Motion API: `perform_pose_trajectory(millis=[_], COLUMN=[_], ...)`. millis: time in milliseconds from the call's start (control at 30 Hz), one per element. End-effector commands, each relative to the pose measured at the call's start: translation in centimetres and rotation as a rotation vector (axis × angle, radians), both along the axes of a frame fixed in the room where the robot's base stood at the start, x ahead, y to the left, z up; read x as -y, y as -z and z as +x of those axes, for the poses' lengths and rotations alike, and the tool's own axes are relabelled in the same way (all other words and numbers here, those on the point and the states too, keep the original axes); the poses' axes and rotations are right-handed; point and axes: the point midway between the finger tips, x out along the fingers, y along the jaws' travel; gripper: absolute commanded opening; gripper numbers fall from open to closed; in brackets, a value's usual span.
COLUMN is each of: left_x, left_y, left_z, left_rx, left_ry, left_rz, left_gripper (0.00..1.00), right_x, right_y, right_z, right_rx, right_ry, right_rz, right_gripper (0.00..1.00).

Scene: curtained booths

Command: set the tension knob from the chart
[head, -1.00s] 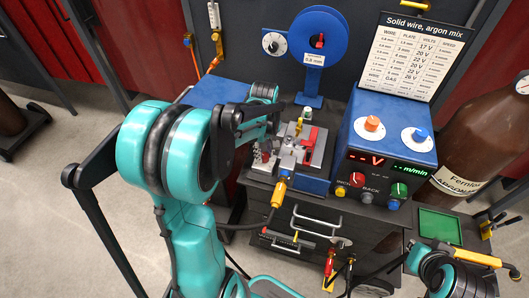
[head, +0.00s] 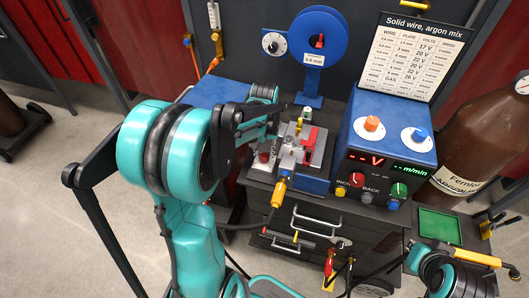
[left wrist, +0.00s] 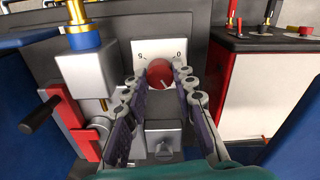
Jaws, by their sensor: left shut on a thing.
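The red tension knob (left wrist: 158,70) sits on a white dial plate (left wrist: 141,46) in the left wrist view. The plate reads 5 at left and 0 at right; a pale mark shows near the knob's lower edge. My left gripper (left wrist: 163,84) is shut on the knob, one finger at each side. In the head view it is at the wire feeder, partly hidden by my arm. The chart (head: 415,55) stands upright at the back right, headed "Solid wire, argon mix", with wire, plate, volts and speed columns. Its rows are small.
A blue power unit (head: 390,140) with orange and blue knobs stands right of the feeder. A blue wire spool (head: 320,22) with a size tag is behind. A brown gas cylinder (head: 480,145) stands at right. A green tray (head: 438,226) lies in front.

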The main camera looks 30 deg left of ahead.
Motion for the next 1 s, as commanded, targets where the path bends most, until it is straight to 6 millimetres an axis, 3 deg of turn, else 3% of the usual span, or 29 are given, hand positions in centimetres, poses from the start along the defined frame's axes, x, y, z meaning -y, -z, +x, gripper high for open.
perform_pose_trajectory(millis=[700, 733, 800, 1000], left_x=[0.02, 0.02, 0.02, 0.01], left_y=[0.02, 0.02, 0.02, 0.01], left_z=[-0.01, -0.01, -0.01, -0.01], left_rx=[0.0, 0.0, 0.0, 0.0], left_ry=[0.084, 0.084, 0.084, 0.083], left_rz=[0.0, 0.0, 0.0, 0.0], left_gripper=[0.0, 0.29, 0.47, 0.47], right_x=[0.0, 0.0, 0.0, 0.0], right_y=[0.0, 0.0, 0.0, 0.0], right_z=[0.0, 0.0, 0.0, 0.0], right_rx=[0.0, 0.0, 0.0, 0.0], right_ry=[0.0, 0.0, 0.0, 0.0], right_rz=[0.0, 0.0, 0.0, 0.0], right_gripper=[0.0, 0.0, 0.0, 0.0])
